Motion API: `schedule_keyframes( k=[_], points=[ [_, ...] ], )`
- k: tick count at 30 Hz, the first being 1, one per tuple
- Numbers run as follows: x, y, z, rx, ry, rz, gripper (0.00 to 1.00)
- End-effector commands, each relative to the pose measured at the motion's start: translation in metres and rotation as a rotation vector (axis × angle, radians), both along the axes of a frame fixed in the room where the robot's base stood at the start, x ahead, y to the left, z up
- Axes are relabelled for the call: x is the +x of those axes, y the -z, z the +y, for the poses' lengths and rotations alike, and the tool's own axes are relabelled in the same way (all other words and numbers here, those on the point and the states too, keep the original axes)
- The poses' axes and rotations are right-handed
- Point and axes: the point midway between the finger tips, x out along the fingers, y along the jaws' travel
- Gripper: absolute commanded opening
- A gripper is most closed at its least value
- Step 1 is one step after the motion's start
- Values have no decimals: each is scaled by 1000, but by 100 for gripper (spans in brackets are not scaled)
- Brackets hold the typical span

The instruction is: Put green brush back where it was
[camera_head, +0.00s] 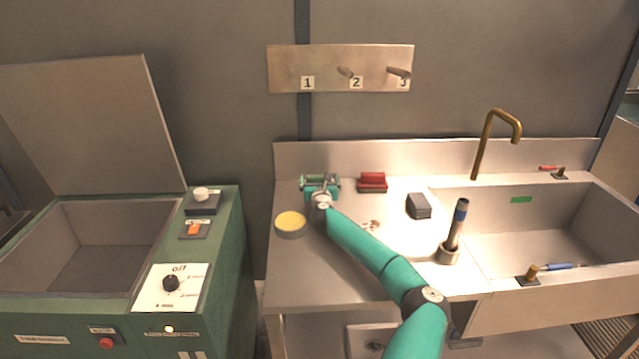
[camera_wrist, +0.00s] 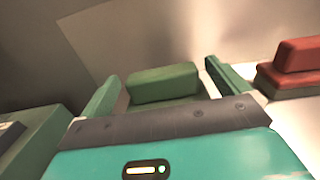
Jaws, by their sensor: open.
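The green brush (camera_head: 317,180) sits at the back left of the counter, against the low back wall, largely hidden by my gripper (camera_head: 320,186). In the wrist view the green brush (camera_wrist: 163,84) lies between the two green fingers of my gripper (camera_wrist: 162,75). The fingers are apart, and a gap seems to show on each side of the brush. Its lower part is hidden behind my gripper's body.
A red brush (camera_head: 372,183) lies right of the green one, with a dark grey brush (camera_head: 418,206) farther right. A yellow-topped round tin (camera_head: 290,224) stands near my gripper. A brown tap (camera_head: 489,140) rises behind the sink (camera_head: 500,250). The front-left counter is clear.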

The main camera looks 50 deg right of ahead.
Motion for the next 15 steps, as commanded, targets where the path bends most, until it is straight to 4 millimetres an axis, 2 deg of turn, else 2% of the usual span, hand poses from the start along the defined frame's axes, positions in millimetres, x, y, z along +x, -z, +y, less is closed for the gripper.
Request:
schedule_keyframes(
  k=[5, 15],
  points=[
    [-6, -3, 6, 0, 0, 0, 100],
    [-44, -3, 49, 1, -1, -1, 100]
  ],
)
